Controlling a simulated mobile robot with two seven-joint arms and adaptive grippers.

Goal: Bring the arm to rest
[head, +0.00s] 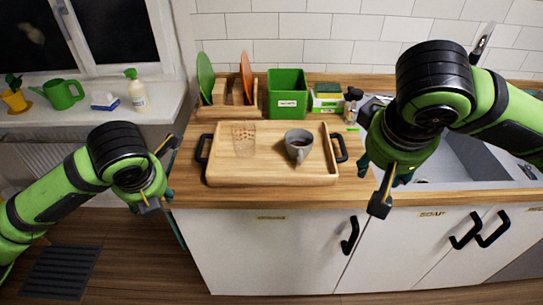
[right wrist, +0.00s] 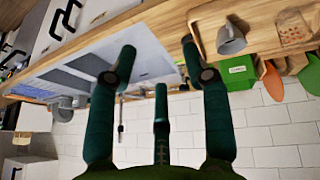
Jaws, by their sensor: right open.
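My right gripper (head: 392,178) hangs over the counter between the wooden tray and the sink. In the right wrist view its dark green fingers (right wrist: 158,65) are spread apart with nothing between them. My left gripper (head: 160,192) is at the left end of the counter, beside its edge. The wooden tray (head: 225,177) with black handles stands on the counter between the arms. It bears a patterned glass (head: 244,140) and a grey cup (head: 298,146) with dark liquid.
A green bin (head: 287,95), a rack with green and orange boards (head: 246,78) and a dark-topped bottle (head: 352,100) stand behind the tray. The sink (head: 470,160) is at the right, close to my right arm. A windowsill (head: 110,112) with a watering can (head: 63,94) is at the left.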

